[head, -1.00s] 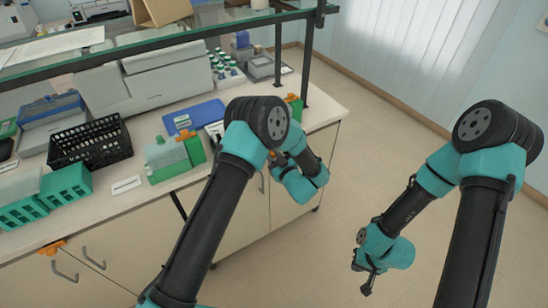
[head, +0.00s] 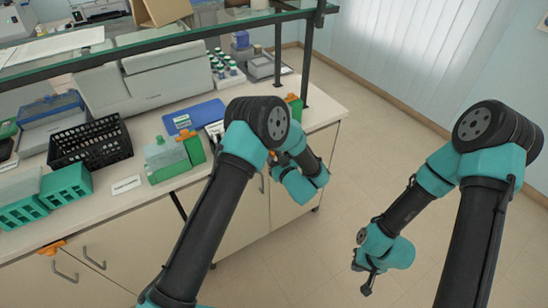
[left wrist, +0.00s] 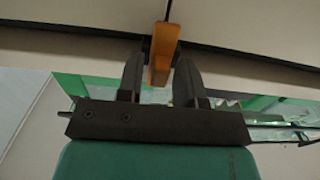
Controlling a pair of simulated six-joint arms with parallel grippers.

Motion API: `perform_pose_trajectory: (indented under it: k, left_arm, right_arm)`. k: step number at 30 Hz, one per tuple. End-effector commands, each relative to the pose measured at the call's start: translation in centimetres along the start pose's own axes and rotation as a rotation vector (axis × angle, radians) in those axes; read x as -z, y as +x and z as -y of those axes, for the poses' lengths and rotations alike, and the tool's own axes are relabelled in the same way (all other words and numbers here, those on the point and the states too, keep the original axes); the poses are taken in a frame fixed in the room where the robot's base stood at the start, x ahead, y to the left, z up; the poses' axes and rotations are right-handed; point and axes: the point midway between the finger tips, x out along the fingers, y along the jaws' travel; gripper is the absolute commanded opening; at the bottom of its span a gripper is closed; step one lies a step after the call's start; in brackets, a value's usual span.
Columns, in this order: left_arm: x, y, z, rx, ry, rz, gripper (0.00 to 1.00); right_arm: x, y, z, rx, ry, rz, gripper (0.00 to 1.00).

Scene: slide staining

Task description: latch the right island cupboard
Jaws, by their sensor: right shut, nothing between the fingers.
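The right island cupboard (head: 240,225) is under the right end of the counter, its doors closed and partly hidden by my left arm. In the left wrist view its orange latch bar (left wrist: 163,52) lies roughly along the dark seam between the doors, below the counter edge. My left gripper (left wrist: 160,75) is open, one finger on each side of the bar, with narrow gaps showing. In the head view its fingers are hidden behind my arm. My right gripper (head: 366,285) is shut and empty, over open floor at the right.
An orange latch (head: 50,247) lies across the left cupboard's doors, above two handles. A black basket (head: 90,143), green racks (head: 65,185) and a blue board (head: 195,117) stand on the counter. A glass shelf (head: 150,42) spans above. The floor at right is clear.

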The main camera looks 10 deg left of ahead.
Motion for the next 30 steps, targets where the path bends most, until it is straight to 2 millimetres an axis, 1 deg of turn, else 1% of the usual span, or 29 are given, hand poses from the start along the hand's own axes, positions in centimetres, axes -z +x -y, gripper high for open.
perform_pose_trajectory:
  k: [1,3,10,14,17,20,30]
  left_arm:
    - [0.0,0.0,0.0,0.000,-0.001,0.000,0.39]
    - [0.0,0.0,0.0,0.000,-0.001,0.000,0.43]
    - [0.0,0.0,0.0,0.000,-0.002,-0.001,0.43]
    - [0.0,-0.6,-0.1,-0.001,-0.002,0.000,0.43]
    - [0.1,-1.6,-0.1,-0.002,-0.002,-0.001,0.43]
    - [0.0,-3.1,-0.1,-0.003,0.000,-0.001,0.43]
    - [0.1,-9.6,-0.1,-0.004,0.000,-0.002,0.43]
  right_arm:
    - [0.0,0.0,0.0,0.000,0.000,0.000,0.00]
    - [0.0,0.0,0.0,0.000,0.000,0.000,0.00]
    - [0.0,0.0,0.0,0.000,0.000,0.000,0.00]
    - [0.0,0.0,0.0,0.000,0.000,0.000,0.00]
    - [0.0,0.0,0.0,0.000,0.000,0.000,0.00]
    - [0.0,0.0,0.0,0.000,0.000,0.000,0.00]
    - [0.0,0.0,0.0,0.000,0.000,0.000,0.00]
